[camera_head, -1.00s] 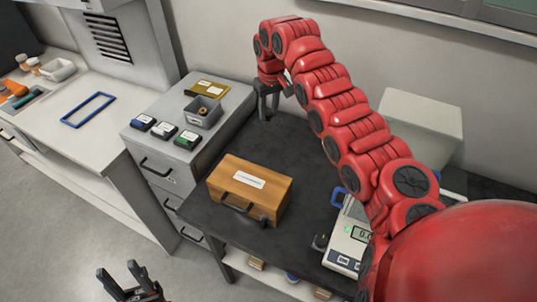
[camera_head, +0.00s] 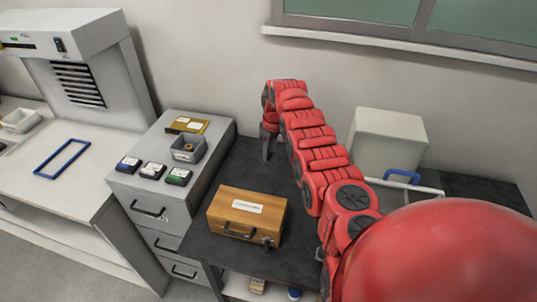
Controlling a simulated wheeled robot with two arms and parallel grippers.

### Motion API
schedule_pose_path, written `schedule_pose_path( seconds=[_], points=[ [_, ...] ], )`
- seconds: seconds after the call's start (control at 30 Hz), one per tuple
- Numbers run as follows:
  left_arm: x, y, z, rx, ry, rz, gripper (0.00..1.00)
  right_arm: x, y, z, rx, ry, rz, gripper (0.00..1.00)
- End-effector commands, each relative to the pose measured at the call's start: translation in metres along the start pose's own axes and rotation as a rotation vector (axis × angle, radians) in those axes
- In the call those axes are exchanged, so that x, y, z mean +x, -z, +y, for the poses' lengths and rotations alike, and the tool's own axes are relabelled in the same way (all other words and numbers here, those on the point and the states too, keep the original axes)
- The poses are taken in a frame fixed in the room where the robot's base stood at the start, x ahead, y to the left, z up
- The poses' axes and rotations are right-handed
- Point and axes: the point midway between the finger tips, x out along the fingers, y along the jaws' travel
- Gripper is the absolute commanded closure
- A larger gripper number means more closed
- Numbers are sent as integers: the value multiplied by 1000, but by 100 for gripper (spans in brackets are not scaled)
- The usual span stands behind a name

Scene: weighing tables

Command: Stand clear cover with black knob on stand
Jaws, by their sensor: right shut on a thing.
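My right arm reaches from the lower right across the dark table (camera_head: 228,262). Its gripper (camera_head: 266,146) points down at the back left of that table, beside the grey drawer cabinet. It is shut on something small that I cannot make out. I cannot pick out the clear cover, its black knob or the stand; clear material hardly shows at this size, and my arm hides part of the table. My left gripper is out of view.
A wooden case (camera_head: 247,214) sits at the table's front. A white box (camera_head: 388,140) and a blue handle (camera_head: 402,175) are behind my arm. The grey cabinet (camera_head: 140,205) carries a grey bin (camera_head: 188,149) and small dark boxes (camera_head: 152,170). Bare table lies behind the case.

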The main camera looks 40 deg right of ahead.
Motion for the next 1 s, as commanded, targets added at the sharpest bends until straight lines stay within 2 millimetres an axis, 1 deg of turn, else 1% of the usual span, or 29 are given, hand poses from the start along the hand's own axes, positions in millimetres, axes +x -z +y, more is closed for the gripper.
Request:
schedule_pose_path(
  seconds=[0.03, 0.1, 0.17, 0.37, 0.53, 0.57, 0.6, 0.7, 1.0],
  points=[
    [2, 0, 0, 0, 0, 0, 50, 8, 0, -2, -2, 3, -2, 100],
    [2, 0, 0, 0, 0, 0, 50, 18, -1, -1, -1, 1, -1, 100],
    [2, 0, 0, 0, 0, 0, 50, 23, -2, -1, -1, 0, -1, 100],
    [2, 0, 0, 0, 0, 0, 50, 24, -2, 0, -1, -2, 2, 100],
    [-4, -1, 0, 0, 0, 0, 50, 29, -2, 0, -1, -1, 2, 100],
    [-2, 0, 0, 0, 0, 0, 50, 27, -2, 0, -1, -1, 2, 59],
    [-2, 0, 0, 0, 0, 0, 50, 27, -2, 0, -1, -1, 1, 52],
    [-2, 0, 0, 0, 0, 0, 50, 27, -2, 0, -1, -1, 1, 34],
    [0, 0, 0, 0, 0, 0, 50, 25, -2, 0, -1, -1, 1, 34]
  ],
)
